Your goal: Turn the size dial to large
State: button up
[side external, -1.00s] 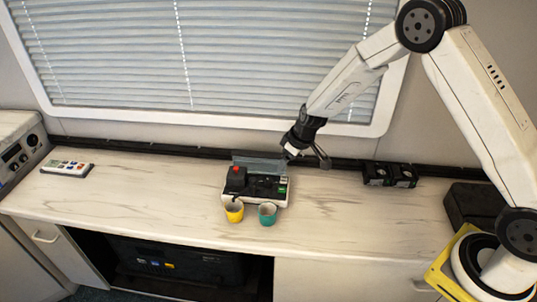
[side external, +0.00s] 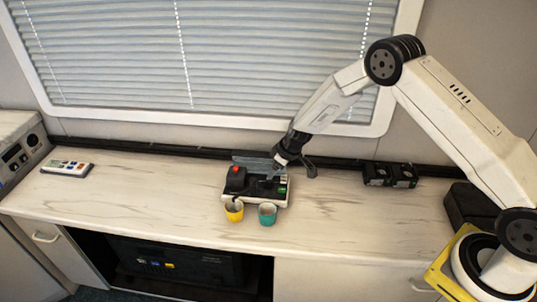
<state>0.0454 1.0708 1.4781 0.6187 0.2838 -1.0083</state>
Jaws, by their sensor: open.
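A small black-and-white machine (side external: 238,193) with a red button on top and a raised clear lid stands mid-counter. Green marks show at its right side, where the size dial may be; the dial is too small to make out, and so is its setting. My gripper (side external: 293,172) is open, tilted, just over the machine's right rear part, with one finger reaching out to the right. I cannot tell whether it touches the machine.
A white remote-like pad (side external: 67,168) with coloured buttons lies at the left. The marble counter (side external: 150,200) is clear between the pad and the machine. A window with blinds is behind.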

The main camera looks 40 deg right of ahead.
aim_at(269, 182)
jog(key=shift+x, duration=3.4)
grip_shut()
